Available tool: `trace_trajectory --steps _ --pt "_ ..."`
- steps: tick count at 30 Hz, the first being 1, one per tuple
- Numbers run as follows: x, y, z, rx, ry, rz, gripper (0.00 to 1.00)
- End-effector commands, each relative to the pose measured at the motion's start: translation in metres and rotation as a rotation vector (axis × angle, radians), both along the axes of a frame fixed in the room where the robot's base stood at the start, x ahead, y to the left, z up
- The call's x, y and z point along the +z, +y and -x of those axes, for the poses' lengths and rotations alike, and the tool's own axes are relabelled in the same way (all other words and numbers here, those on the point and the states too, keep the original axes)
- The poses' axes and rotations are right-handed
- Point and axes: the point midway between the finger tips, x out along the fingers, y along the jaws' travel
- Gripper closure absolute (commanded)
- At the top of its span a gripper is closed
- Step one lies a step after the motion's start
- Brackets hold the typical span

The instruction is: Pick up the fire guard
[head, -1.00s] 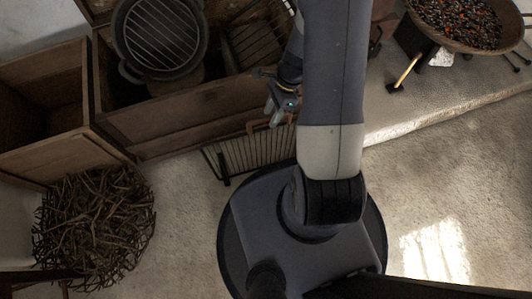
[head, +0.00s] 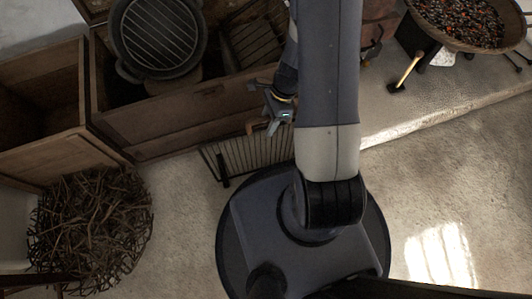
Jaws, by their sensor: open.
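The fire guard (head: 240,155) is a dark barred metal panel low on the floor in front of the wooden chest. Its right part is hidden behind my arm and base. A brown curved piece, perhaps its handle, shows at its top edge. My gripper (head: 266,125) is open at that top edge, by the brown piece. My arm hides part of the gripper, so I cannot tell whether the fingers touch the guard.
An open wooden chest (head: 170,118) stands behind the guard, with a round grill pan (head: 160,40) above it. A twig pile (head: 90,230) lies at left. A bowl of embers (head: 458,22) and a wooden-handled tool (head: 408,72) are at upper right. The floor at right is clear.

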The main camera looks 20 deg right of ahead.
Motion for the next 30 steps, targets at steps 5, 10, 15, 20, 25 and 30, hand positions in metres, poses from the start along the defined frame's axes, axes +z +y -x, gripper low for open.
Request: trace_trajectory --steps 5,10,15,20,25,30 --pt "-0.0003 0.0000 -0.0001 0.000 0.000 0.000 0.58" --pt "-0.0003 0.0000 -0.0002 0.000 0.000 0.000 0.65" --pt "-0.0003 0.0000 -0.0002 0.000 0.000 0.000 0.79" --pt "-0.0002 0.0000 0.0000 0.000 0.000 0.000 0.92" --pt "-0.0001 0.0001 0.0004 0.000 0.001 -0.001 1.00" --pt "-0.0002 0.0003 0.0008 0.000 0.002 -0.001 1.00"
